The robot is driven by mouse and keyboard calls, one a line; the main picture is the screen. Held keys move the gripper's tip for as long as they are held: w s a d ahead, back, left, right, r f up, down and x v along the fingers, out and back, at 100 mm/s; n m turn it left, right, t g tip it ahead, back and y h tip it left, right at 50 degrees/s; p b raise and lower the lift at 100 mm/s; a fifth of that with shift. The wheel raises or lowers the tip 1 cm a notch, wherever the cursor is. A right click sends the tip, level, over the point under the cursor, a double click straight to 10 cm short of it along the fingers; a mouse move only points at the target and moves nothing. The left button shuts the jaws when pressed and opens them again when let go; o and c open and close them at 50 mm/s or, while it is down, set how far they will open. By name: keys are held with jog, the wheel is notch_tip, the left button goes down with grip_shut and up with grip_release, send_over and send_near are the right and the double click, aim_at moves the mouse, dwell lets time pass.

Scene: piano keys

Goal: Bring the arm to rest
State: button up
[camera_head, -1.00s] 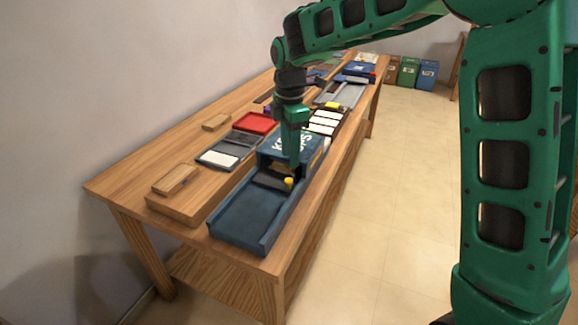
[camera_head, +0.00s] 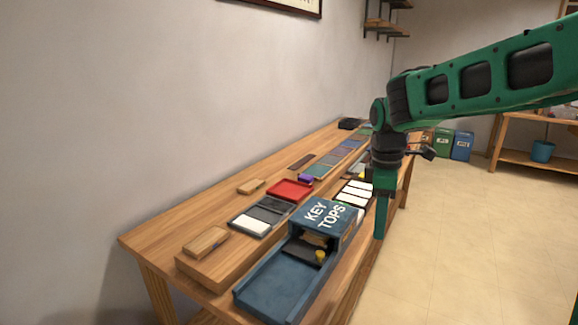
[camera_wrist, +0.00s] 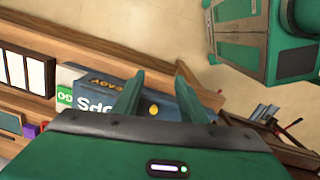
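My green arm reaches in from the right in the head view. My gripper (camera_head: 380,222) points down beside the front edge of the wooden workbench (camera_head: 150,240), to the right of the blue KEY TOPS box. In the wrist view my gripper (camera_wrist: 160,90) shows two green fingers spread apart with nothing between them, so it is open and empty. Behind and below the fingers lies the blue box, with a small yellow knob on it.
The blue KEY TOPS box (camera_head: 322,215) with its open tray stands at the bench's front. A red tray (camera_head: 290,190), a dark tray with a white piece (camera_head: 245,222) and white key tops (camera_head: 355,193) lie near it. The floor (camera_head: 450,230) at right is clear.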

jog(key=s+d+m, duration=1.1)
jog(key=s+d, duration=0.3)
jog(key=s, duration=0.1)
jog(key=s+d+f+m, duration=0.1)
jog(key=s+f+m, duration=0.1)
jog(key=s+m, duration=0.2)
jog(key=s+d+f+m, duration=0.2)
jog(key=s+m, duration=0.3)
jog(key=s, duration=0.5)
jog(key=shift+s+d+f+y, duration=0.2)
jog(key=shift+s+f+y, duration=0.15)
jog(key=shift+f+y, duration=0.05)
jog(key=shift+w+f, duration=0.25)
jog(key=shift+w, duration=0.4)
